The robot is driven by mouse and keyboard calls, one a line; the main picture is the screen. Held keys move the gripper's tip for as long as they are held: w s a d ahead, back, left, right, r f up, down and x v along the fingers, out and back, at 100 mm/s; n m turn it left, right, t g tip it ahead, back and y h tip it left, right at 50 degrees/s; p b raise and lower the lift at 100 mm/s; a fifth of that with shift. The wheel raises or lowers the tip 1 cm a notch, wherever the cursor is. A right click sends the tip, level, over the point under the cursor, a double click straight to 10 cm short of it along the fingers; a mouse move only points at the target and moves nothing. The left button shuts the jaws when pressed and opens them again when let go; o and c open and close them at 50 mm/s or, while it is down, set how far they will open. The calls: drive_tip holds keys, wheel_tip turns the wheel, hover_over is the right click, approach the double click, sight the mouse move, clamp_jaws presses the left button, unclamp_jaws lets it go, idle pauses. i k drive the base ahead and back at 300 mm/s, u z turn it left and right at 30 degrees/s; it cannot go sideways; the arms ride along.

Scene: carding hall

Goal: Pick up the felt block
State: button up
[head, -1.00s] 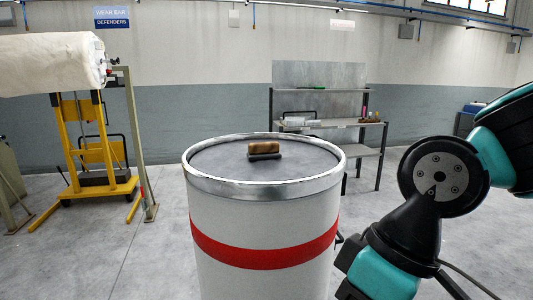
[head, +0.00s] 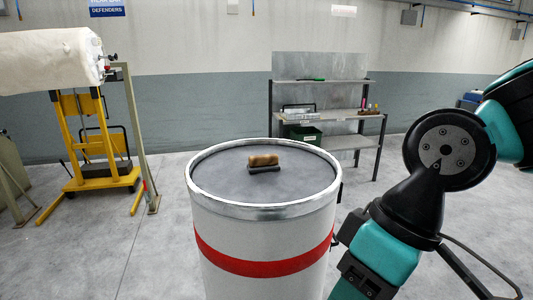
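A small block with a tan-brown upper part (head: 264,160) and a dark grey lower part (head: 264,169) lies on the lid of a drum; it looks like the felt block. The drum (head: 222,235) is white with a red band, a metal rim and a flat grey top. My arm stands at the right of the head view, to the right of the drum. My gripper's fingers are not visible; they fall outside the picture, so nothing shows between them.
A metal shelf rack (head: 320,113) stands behind the drum with a green crate (head: 305,134) and small items. A yellow lift trolley (head: 95,150) carries a large white roll (head: 45,62) at left. Bare concrete floor (head: 110,235) lies left of the drum.

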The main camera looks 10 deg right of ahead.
sight(268, 162)
drive_tip(key=z, duration=0.7)
drive_tip(key=i, duration=1.3)
drive_tip(key=u, duration=0.75)
drive_tip(key=i, duration=0.4)
drive_tip(key=u, duration=0.4)
